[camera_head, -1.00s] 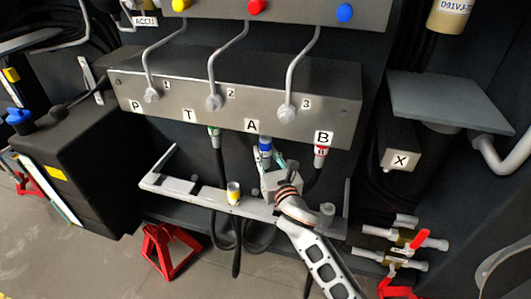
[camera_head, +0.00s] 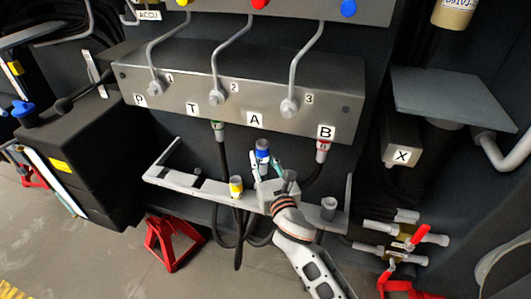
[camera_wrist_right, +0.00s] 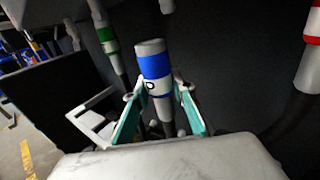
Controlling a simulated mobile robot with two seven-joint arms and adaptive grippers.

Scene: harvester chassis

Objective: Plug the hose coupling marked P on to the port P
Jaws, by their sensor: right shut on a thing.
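The hose coupling (camera_head: 262,152) has a blue band and a light tip. In the wrist view (camera_wrist_right: 154,65) it stands nearly upright, with a dark mark on a white band that looks like a turned P. My right gripper (camera_head: 264,170) is shut on it, its teal fingers on either side in the wrist view (camera_wrist_right: 158,105). Coupling and gripper are below the A label, apart from the manifold block (camera_head: 240,98). The P label (camera_head: 140,100) is at the block's left end; the port opening itself is not visible. My left gripper is not in view.
A green-banded coupling (camera_head: 218,126) sits under T and a red-banded one (camera_head: 323,147) under B. A yellow-banded coupling (camera_head: 236,186) stands on the rack (camera_head: 205,186) below. Hoses hang behind it. A black box (camera_head: 75,160) stands at the left.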

